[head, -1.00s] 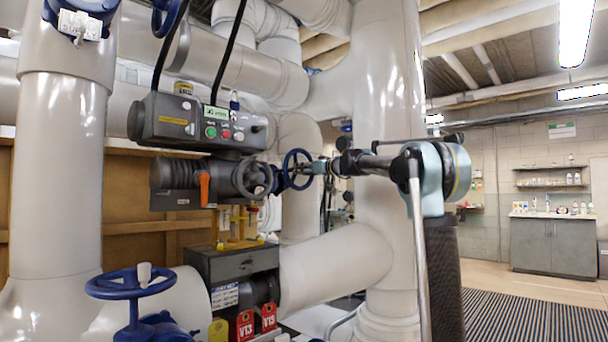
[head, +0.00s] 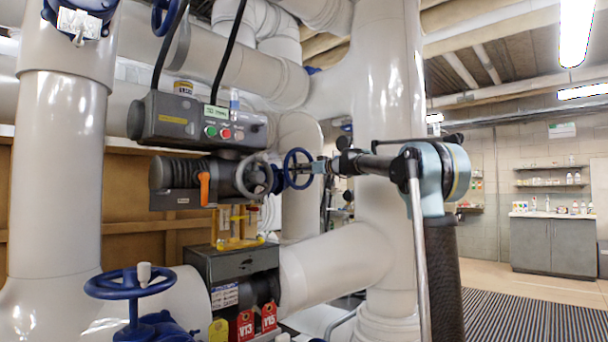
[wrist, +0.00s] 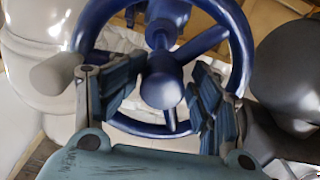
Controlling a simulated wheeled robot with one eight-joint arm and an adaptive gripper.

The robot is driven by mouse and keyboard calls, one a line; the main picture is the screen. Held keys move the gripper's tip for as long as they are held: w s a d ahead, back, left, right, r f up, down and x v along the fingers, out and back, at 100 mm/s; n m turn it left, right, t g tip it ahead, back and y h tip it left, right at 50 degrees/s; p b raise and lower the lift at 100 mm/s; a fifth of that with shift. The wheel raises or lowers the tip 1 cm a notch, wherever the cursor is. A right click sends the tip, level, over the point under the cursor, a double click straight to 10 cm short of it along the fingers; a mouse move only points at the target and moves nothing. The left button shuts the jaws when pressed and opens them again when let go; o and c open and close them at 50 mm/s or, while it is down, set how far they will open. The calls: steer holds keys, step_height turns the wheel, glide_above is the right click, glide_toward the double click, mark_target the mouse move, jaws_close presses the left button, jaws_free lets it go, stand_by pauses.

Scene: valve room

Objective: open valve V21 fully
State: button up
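A blue handwheel (head: 297,168) stands in the middle of the head view, facing my gripper (head: 318,168). In the wrist view the same handwheel (wrist: 162,88) fills the upper middle, with its round hub and spokes in sight. My gripper (wrist: 165,95) is open, with one dark ribbed finger on each side of the hub. The fingers overlap the lower part of the wheel; I cannot tell whether they touch it. No V21 label is readable, so I cannot tell this wheel's number.
A grey actuator box (head: 195,122) with buttons is left of the wheel. Another blue handwheel (head: 130,282) with a pale knob is at lower left. Red tags V13 (head: 245,326) and V15 (head: 268,317) hang below. Thick white pipes surround the wheel. Open floor (head: 530,315) lies right.

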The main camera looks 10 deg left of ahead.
steer(key=shift+s+r, duration=0.1)
steer(key=v, duration=0.6)
steer(key=shift+s+d, duration=0.25)
stand_by(0.4)
steer(key=m, duration=0.8)
steer(key=m, duration=0.8)
